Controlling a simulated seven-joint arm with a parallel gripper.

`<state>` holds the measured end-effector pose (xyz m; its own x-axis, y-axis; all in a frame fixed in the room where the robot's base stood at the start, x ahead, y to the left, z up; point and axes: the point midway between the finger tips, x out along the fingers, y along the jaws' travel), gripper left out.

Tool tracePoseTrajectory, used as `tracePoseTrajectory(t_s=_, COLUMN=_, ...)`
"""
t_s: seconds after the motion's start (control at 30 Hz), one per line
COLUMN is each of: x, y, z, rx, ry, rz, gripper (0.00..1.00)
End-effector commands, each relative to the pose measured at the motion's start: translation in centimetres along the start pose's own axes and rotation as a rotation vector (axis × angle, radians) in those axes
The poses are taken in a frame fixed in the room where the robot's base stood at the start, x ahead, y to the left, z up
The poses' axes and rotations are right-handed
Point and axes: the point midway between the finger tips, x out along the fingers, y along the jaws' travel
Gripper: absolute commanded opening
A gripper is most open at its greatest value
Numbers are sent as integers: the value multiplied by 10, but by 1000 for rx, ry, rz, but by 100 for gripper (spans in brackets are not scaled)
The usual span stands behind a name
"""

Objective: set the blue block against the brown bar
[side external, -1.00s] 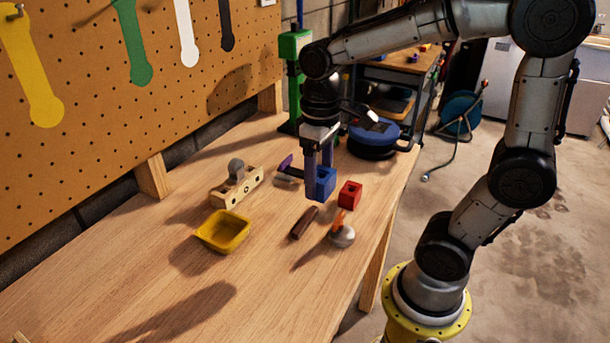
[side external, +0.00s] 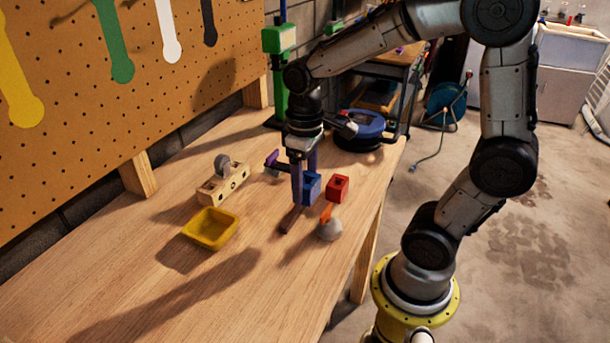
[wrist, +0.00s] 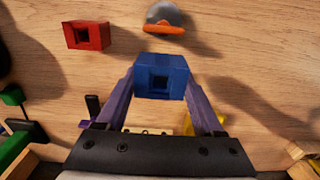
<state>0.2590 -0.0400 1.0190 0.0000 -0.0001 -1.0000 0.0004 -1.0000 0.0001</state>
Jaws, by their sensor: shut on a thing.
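My gripper (side external: 304,198) points down and is shut on the blue block (side external: 312,187), a cube with a square hole in its face. In the wrist view the blue block (wrist: 162,76) sits between the two purple fingertips (wrist: 160,90). The brown bar (side external: 290,220) lies flat on the bench, just below and in front of the fingertips in the side view, its far end partly covered by them. The block appears to be above the bench; its exact height and gap to the bar cannot be told. The bar cannot be made out in the wrist view.
A red block (side external: 337,187) stands close right of the blue one. A grey, orange-handled object (side external: 328,228) lies right of the bar. A yellow tray (side external: 211,228) and a wooden piece (side external: 222,185) are to the left. The front bench is clear.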

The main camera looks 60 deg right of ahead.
Motion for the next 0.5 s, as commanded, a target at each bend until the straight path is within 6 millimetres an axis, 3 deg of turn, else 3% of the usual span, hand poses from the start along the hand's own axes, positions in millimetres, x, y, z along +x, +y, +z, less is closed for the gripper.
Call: tracePoseTrajectory(t_s=0.5, x=34, y=0, z=0, rx=0, ry=-3, rz=0, gripper=14)
